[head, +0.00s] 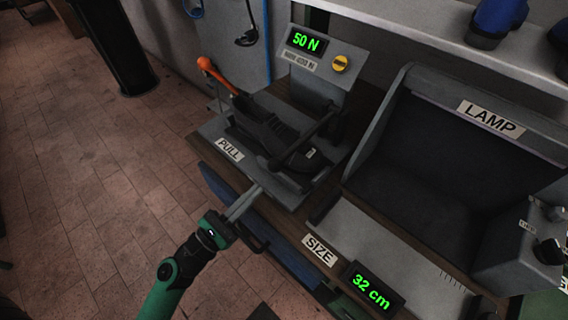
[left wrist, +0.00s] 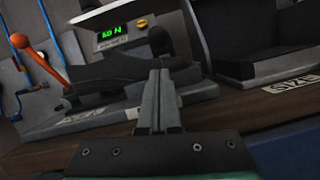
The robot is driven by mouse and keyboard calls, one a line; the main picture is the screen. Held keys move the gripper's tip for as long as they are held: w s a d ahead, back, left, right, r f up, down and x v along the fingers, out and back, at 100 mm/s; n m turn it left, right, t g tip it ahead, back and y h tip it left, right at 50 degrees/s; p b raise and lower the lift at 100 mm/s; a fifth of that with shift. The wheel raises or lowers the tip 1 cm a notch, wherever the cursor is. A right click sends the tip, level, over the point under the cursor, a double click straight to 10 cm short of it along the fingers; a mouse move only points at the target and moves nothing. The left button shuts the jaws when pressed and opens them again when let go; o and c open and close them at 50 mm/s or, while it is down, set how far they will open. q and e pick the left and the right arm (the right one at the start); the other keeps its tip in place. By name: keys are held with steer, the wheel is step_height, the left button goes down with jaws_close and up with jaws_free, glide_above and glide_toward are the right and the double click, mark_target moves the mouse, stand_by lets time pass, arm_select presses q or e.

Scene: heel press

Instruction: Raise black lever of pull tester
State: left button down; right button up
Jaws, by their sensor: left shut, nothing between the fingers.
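The pull tester (head: 228,150), labelled PULL, stands at the upper middle of the head view, with a green 50 N display (head: 307,42). A dark bar that looks like its black lever (head: 312,132) slants across the right side of its plate. A black shoe-like piece (head: 262,126) lies beside it, and an orange handle (head: 216,74) rises at the far left. My left gripper (head: 256,190) is shut and empty, in front of the plate's near edge. In the left wrist view its fingers (left wrist: 160,76) partly cover the tester's dark parts (left wrist: 105,73).
The size gauge (head: 350,245) with a 32 cm display is to the right. Behind it stands the LAMP box (head: 420,150). A yellow knob (head: 340,63) sits by the force display. Open tiled floor (head: 90,190) lies left of the bench.

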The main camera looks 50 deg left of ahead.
mark_target(281, 173)
arm_select(q)
steer(key=p+x, duration=0.2)
steer(key=x, duration=0.7)
steer(key=shift+r+p, duration=0.15)
steer(key=shift+p, duration=0.25)
steer(key=shift+w, duration=0.55)
